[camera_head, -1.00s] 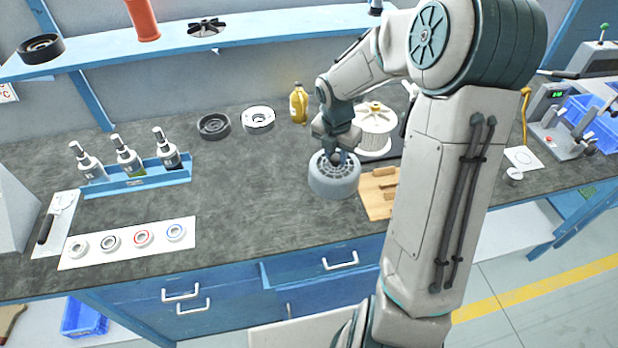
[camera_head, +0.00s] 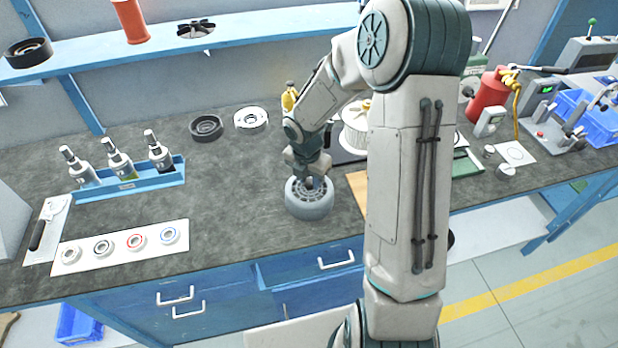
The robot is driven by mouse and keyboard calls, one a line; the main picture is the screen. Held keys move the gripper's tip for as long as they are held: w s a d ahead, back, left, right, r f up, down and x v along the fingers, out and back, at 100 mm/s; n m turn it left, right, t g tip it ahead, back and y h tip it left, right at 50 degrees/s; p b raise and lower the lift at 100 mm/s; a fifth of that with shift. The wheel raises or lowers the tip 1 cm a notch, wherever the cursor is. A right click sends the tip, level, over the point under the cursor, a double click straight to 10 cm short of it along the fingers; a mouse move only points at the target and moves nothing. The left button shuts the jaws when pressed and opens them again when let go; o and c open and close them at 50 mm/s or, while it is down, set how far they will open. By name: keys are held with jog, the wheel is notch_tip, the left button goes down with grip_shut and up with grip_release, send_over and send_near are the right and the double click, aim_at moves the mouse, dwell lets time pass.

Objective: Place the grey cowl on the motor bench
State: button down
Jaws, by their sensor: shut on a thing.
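The grey cowl (camera_head: 309,202) is a round, ribbed, drum-like part with a slotted top. My gripper (camera_head: 314,180) is shut on the middle of its top, from above. The cowl is upright over the front part of the dark worktop (camera_head: 240,195); I cannot tell whether it touches the surface or hangs just above it. The fingertips are partly hidden by the wrist and the cowl. No label shows which surface is the motor bench.
A blue rack (camera_head: 130,188) with bottles and a white strip (camera_head: 120,247) of rings lie left. A black ring (camera_head: 206,127) and a white ring (camera_head: 250,119) sit behind. A wooden board (camera_head: 357,187) and a white spool (camera_head: 356,124) are partly behind my arm. The worktop left of the cowl is clear.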

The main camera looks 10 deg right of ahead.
jog(key=shift+f, duration=0.15)
jog(key=c, duration=1.1)
grip_release()
notch_tip(320, 180, up, 12)
jog(key=f+p, duration=0.1)
jog(key=shift+s+r+m+t+y, duration=0.15)
jog(key=shift+s+r+m+t, duration=0.25)
jog(key=shift+s+r+m, duration=2.55)
jog(key=shift+s+r+m+t+y, duration=0.3)
jog(key=shift+s+r+m, duration=0.5)
jog(key=shift+s+m, duration=4.35)
jog(key=shift+s+r+m+t+y, duration=0.1)
jog(key=shift+s+r+m+t, duration=0.4)
jog(key=shift+s+r+m, duration=3.35)
jog(key=w+f+m, duration=0.1)
jog(key=f+m, duration=0.1)
jog(key=w+f+m, duration=0.1)
jog(key=f, duration=0.1)
jog(key=shift+w, duration=0.3)
